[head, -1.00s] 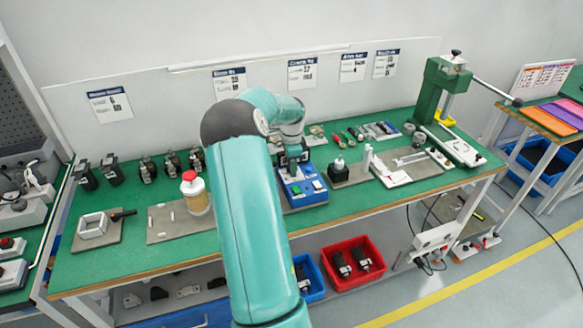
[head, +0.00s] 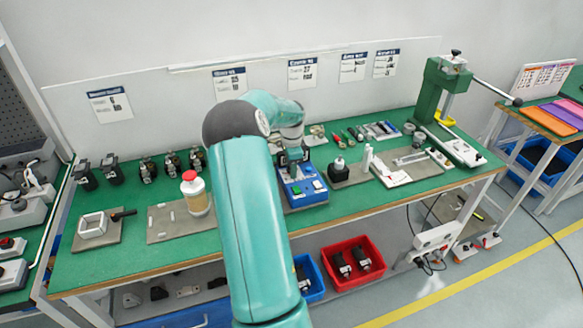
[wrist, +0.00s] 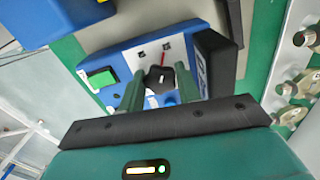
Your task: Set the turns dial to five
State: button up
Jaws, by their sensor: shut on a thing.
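A blue box with controls (head: 305,193) stands on the green bench in the head view. In the wrist view its blue panel (wrist: 122,60) carries a green button (wrist: 101,79) and a black dial (wrist: 159,76). A thin red line shows just above the dial. My gripper (wrist: 159,88) is shut on the dial, with one green finger on each side of it. In the head view my gripper (head: 290,158) is at the back of the box and my arm hides part of it. The dial's numbers are too small to read.
A black block (wrist: 215,60) rises beside the right finger. A white bottle with a red cap (head: 193,195) stands on a grey mat to the left. A black fixture (head: 338,170) stands close to the box's right. A green press (head: 443,92) is further right.

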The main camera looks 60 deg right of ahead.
jog(key=n, duration=0.6)
jog(key=shift+r, duration=0.1)
jog(key=n, duration=0.6)
jog(key=shift+s+n, duration=0.1)
jog(key=shift+n, duration=0.3)
jog(key=n, duration=1)
jog(key=shift+n, duration=0.3)
jog(key=o, duration=0.7)
